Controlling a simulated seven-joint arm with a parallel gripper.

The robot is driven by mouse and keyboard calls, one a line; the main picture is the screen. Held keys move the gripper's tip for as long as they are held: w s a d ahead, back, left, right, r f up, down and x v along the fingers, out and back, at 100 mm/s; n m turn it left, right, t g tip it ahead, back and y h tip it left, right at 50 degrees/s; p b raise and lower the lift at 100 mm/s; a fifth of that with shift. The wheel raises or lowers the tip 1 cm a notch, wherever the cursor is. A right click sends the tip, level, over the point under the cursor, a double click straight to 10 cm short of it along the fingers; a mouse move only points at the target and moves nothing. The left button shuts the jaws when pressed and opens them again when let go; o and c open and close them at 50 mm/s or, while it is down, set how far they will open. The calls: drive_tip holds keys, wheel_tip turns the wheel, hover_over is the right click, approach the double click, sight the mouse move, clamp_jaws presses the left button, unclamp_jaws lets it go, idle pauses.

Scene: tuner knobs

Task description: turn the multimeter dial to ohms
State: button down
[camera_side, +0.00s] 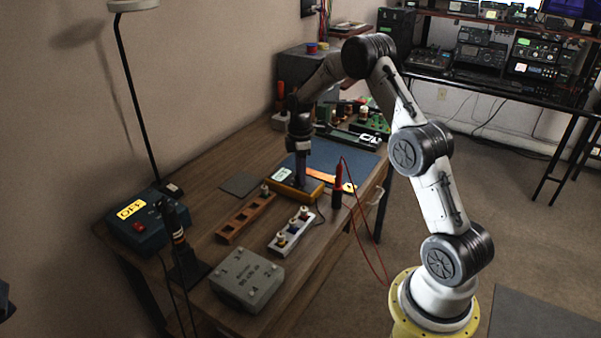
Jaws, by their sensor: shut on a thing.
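The multimeter (281,174) is a yellow-edged box with a pale display, lying on the wooden bench at the near edge of a blue mat. My gripper (301,183) points straight down over the right part of its face. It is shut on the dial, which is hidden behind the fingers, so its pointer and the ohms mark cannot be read. A red test probe (338,178) stands upright in a dark holder just right of the multimeter, with a red lead hanging over the bench edge.
A wooden rack (245,219), a white tray with knobs (291,232) and a grey box (247,277) stand nearer the camera. A blue box with a yellow label (150,220) is at left. The blue mat (327,153) has bare room behind the multimeter.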

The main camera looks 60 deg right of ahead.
drive_tip(key=shift+m, duration=0.3)
drive_tip(key=m, duration=0.5)
drive_tip(key=shift+r+m, duration=0.1)
drive_tip(key=shift+m, duration=0.2)
drive_tip(key=m, duration=1.2)
drive_tip(key=shift+m, duration=2.9)
drive_tip(key=c, duration=0.5)
unclamp_jaws()
wheel_tip(320, 180, up, 14)
